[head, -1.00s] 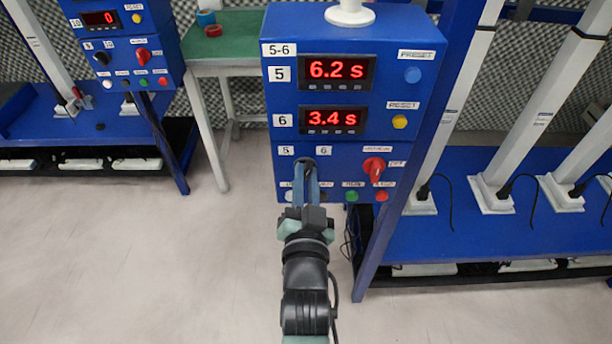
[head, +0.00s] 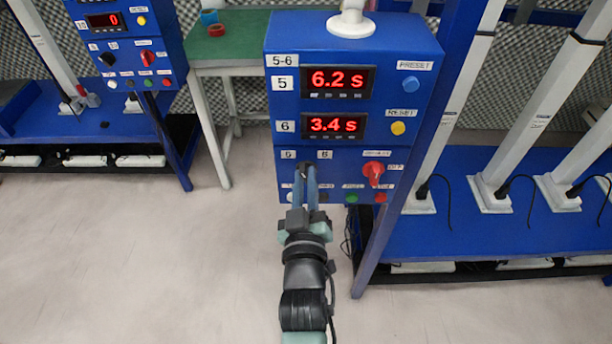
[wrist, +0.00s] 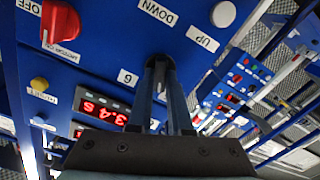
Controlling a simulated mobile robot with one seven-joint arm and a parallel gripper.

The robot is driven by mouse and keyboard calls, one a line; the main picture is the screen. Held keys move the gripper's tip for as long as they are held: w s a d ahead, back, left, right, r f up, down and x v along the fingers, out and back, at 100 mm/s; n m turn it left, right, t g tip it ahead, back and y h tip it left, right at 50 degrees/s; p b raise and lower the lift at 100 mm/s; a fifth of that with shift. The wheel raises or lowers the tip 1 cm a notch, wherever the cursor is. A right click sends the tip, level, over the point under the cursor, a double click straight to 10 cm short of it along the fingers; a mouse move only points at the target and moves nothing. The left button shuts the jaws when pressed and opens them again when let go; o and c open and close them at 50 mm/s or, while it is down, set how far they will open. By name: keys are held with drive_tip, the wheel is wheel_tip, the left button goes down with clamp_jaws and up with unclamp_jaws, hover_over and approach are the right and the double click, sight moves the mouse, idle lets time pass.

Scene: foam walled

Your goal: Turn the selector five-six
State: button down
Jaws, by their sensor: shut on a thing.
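The blue control box (head: 345,100) marked 5-6 stands in the middle of the head view. Its two red displays read 6.2 s (head: 338,81) and 3.4 s (head: 334,125). The selector five-six is a small black knob (head: 304,166) below the displays, between the labels 5 and 6. My gripper (head: 305,174) reaches up from below and is shut on this knob. In the wrist view, my gripper (wrist: 160,68) has its fingertips at the dark knob (wrist: 158,60), beside the label 6. The fingers mostly hide the knob, so its pointing direction is unclear.
A red switch (head: 375,169) is right of the selector, with green (head: 351,197) and red (head: 380,197) buttons below. Blue (head: 411,83) and yellow (head: 398,128) buttons are higher. A blue post (head: 405,170) rises beside the box. Floor left of my arm is clear.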

drive_tip(key=shift+n, duration=0.6)
drive_tip(key=c, duration=0.8)
unclamp_jaws()
drive_tip(key=shift+c, duration=0.2)
drive_tip(key=shift+s, duration=0.1)
drive_tip(key=s, duration=1.2)
drive_tip(key=shift+s, duration=0.4)
